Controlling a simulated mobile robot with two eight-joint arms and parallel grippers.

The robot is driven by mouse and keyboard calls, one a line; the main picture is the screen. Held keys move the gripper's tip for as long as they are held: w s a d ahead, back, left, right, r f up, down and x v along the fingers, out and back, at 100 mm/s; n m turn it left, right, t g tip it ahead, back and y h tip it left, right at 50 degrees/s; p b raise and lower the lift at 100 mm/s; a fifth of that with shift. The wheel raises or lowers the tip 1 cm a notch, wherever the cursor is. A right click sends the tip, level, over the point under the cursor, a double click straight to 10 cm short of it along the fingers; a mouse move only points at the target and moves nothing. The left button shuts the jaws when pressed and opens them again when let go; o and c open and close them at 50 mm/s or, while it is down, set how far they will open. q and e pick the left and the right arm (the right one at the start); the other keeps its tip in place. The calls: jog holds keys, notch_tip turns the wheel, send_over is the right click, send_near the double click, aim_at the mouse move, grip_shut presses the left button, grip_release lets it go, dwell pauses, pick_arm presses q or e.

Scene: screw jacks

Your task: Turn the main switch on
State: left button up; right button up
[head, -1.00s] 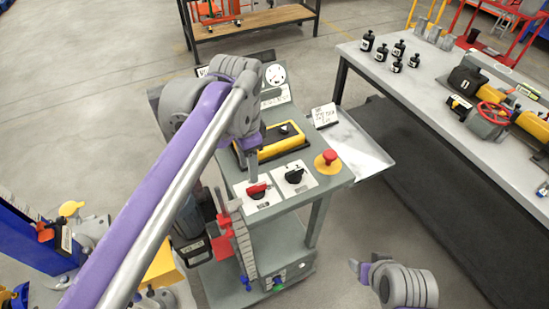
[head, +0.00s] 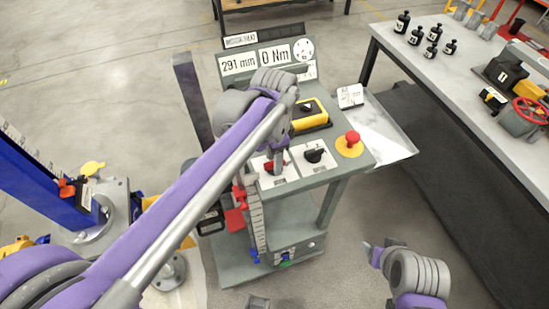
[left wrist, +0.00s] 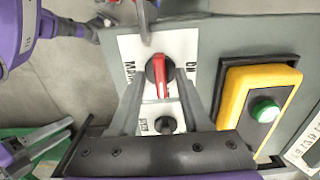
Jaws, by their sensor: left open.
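The main switch (left wrist: 160,75) is a red rotary knob on a white plate; its red handle runs roughly up and down in the left wrist view. In the head view the red knob (head: 268,166) is partly hidden by my left gripper (head: 277,158). My left gripper is open, with one finger on each side of the knob in the left wrist view (left wrist: 160,80); I cannot tell whether they touch it. My right gripper (head: 371,250) hangs free at the lower right of the head view, its jaws unclear.
A black knob (head: 314,151), a red mushroom button (head: 352,138) and a yellow box (head: 312,118) share the grey console top. Displays behind read 291 mm (head: 238,63) and 0 Nm (head: 275,57). A workbench (head: 440,72) stands right; a blue column (head: 40,180) left.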

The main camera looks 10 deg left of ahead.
pick_arm(q)
grip_shut()
jog(key=shift+n, duration=0.4)
jog(key=n, duration=0.3)
jog(key=shift+n, duration=0.4)
jog(key=n, duration=1.3)
jog(key=shift+n, duration=0.3)
dwell(0.4)
